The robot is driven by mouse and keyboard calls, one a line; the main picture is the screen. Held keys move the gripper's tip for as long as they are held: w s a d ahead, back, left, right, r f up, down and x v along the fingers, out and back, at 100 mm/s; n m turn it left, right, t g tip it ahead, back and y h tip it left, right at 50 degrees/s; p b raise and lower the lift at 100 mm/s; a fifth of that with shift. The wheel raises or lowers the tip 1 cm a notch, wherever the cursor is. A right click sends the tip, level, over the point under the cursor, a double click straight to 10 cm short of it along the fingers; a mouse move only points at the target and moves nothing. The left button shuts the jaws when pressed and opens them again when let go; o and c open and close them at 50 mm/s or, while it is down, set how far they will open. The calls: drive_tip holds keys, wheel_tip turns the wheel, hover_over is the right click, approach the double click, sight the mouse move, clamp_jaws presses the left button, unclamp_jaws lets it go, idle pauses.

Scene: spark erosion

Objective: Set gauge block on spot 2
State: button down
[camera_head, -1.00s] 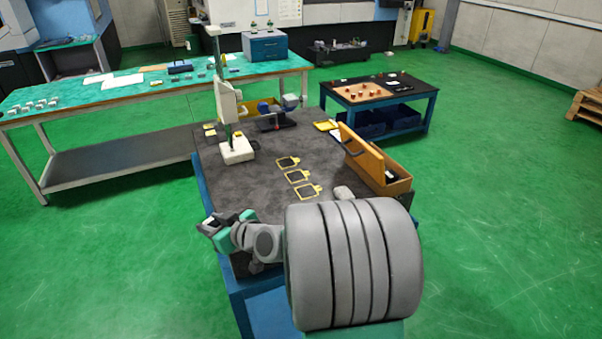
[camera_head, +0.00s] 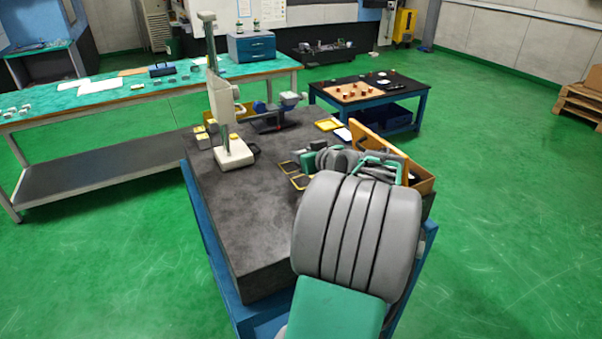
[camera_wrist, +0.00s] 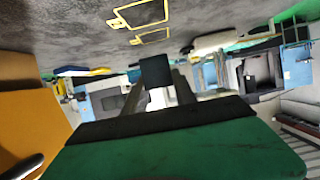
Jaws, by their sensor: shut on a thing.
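My gripper (camera_wrist: 157,84) is shut on a small dark block, the gauge block (camera_wrist: 155,69), which sticks out between the fingers in the wrist view. Yellow-outlined dark spots (camera_wrist: 141,14) lie on the grey surface in the wrist view, apart from the block. In the head view, two outlined spots (camera_head: 290,168) (camera_head: 301,182) show left of my arm's end, and my arm may hide another. I cannot read which is spot 2. The held block and fingertips cannot be made out in the head view; my wrist is beside the orange wooden box.
The open orange box (camera_head: 421,183) with its raised lid stands at the plate's right edge, close to my wrist. A white stand (camera_head: 233,153) with a tall column stands at the back left. The dark plate's front left (camera_head: 240,225) is clear.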

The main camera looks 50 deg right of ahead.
sight(303, 181)
wheel_tip(303, 181, down, 5)
drive_tip(key=shift+f, duration=0.1)
drive_tip(key=shift+f, duration=0.2)
drive_tip(key=c, duration=1)
unclamp_jaws()
drive_tip(key=shift+r, duration=0.25)
drive_tip(key=b+v, duration=0.1)
drive_tip(key=v, duration=1.1)
drive_tip(key=shift+f, duration=0.1)
